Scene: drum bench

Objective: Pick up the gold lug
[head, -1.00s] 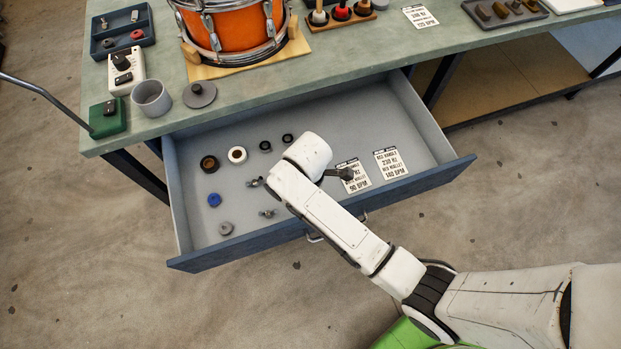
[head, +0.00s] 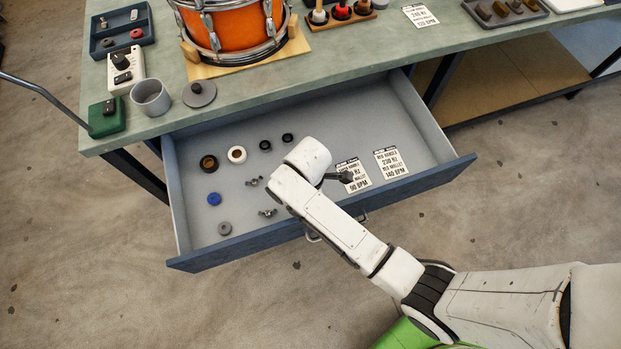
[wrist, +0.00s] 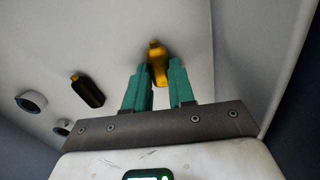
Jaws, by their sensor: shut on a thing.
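The gold lug (wrist: 158,68) shows in the wrist view between the green fingertips of my gripper (wrist: 158,78). The gripper is shut on it, and its upper end sticks out past the fingertips. The pale drawer floor lies behind it; I cannot tell whether the lug touches that floor. In the head view my arm hides the lug and the fingers, over the open drawer (head: 330,118).
In the wrist view a black piece with a gold tip (wrist: 88,91) and a white-rimmed ring (wrist: 31,101) lie left. The drawer also holds a blue cap (head: 214,199), wing nuts (head: 267,212) and two printed cards (head: 391,163). An orange drum (head: 236,28) stands on the bench.

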